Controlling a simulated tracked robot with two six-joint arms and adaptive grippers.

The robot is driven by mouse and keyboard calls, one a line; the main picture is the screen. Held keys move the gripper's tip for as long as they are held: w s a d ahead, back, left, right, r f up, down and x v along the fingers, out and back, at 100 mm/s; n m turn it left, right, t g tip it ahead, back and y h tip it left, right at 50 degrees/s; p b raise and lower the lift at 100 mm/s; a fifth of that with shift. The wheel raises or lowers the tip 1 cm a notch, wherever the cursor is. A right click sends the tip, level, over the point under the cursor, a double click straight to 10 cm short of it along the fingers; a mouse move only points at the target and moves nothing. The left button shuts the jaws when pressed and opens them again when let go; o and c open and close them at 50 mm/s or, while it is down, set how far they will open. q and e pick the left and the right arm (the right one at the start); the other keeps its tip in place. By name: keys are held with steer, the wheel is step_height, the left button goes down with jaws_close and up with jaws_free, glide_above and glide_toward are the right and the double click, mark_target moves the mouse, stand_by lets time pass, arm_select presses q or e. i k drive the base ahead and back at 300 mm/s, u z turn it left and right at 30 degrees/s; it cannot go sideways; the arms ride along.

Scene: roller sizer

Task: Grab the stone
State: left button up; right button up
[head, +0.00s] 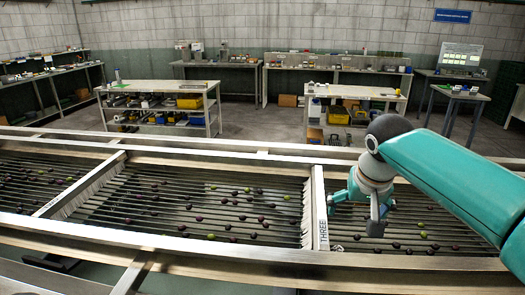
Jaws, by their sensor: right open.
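My right gripper (359,211) hangs over the right section of the roller sizer (410,258), just right of the divider marked "THREE" (322,235). It points down with its fingers apart and nothing visible between them. Small dark, purple and green olive-like pieces (253,235) lie scattered on the rollers. Some lie right of the gripper, near its fingers. I cannot tell a stone from these pieces at this size; it may be hidden behind my gripper or arm. My left gripper is not in view.
Metal rails (180,239) and dividers (85,185) frame the roller sections. Behind the machine stand a left workbench (160,87) with a yellow bin (190,103) and a right workbench (350,90). Floor between these benches is clear.

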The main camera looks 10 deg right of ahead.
mark_target(338, 248)
steer(key=k, duration=1)
